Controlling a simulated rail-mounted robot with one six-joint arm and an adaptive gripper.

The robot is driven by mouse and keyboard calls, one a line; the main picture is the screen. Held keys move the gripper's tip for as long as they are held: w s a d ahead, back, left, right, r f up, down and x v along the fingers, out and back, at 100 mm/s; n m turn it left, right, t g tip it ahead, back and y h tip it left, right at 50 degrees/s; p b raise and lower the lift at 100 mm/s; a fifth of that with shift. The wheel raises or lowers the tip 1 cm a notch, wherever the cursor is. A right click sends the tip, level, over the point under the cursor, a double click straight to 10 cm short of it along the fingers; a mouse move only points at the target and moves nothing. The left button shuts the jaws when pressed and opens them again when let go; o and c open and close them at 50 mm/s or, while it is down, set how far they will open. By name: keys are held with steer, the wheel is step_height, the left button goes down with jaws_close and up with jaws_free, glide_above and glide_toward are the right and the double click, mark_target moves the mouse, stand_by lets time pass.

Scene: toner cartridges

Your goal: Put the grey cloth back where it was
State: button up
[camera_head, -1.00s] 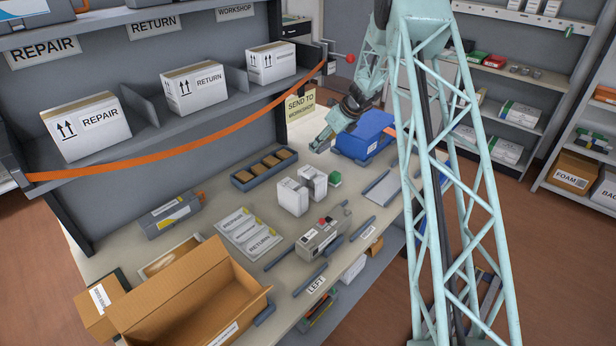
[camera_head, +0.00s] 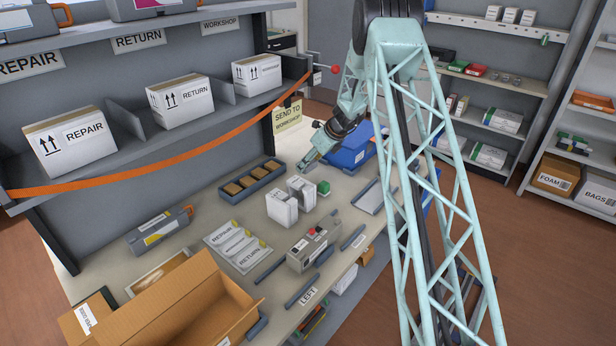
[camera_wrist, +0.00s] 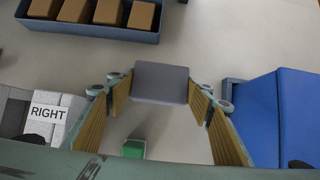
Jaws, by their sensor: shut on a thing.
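The grey cloth (camera_wrist: 161,82) shows in the wrist view as a small, flat-faced grey block between my fingers. My gripper (camera_wrist: 161,92) is shut on it, with a finger pad against each side. In the head view my gripper (camera_head: 306,163) is over the back part of the bench, between the white boxes (camera_head: 283,207) and the blue bin (camera_head: 351,150). I cannot make out the cloth in the head view. Pale bench top shows around the cloth in the wrist view, and the cloth appears held above it.
A green block (camera_wrist: 134,149) lies on the bench below my gripper. A tray of brown blocks (camera_wrist: 95,30) is at the wrist view's top left, a white box marked RIGHT (camera_wrist: 48,112) at left, the blue bin (camera_wrist: 295,110) at right. An orange strap (camera_head: 170,163) crosses the shelf front.

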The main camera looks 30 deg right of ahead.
mark_target(312, 169)
steer(key=shift+f, duration=1)
steer(key=shift+f+b, duration=0.35)
steer(key=shift+f, duration=1.5)
steer(key=shift+f, duration=0.2)
steer(key=o, duration=0.8)
steer(key=shift+r, duration=0.2)
steer(key=shift+s+d+r, duration=0.15)
steer(key=shift+s+r, duration=0.1)
steer(key=shift+r, duration=0.2)
steer(key=v, duration=1.1)
steer(key=shift+p, duration=0.4)
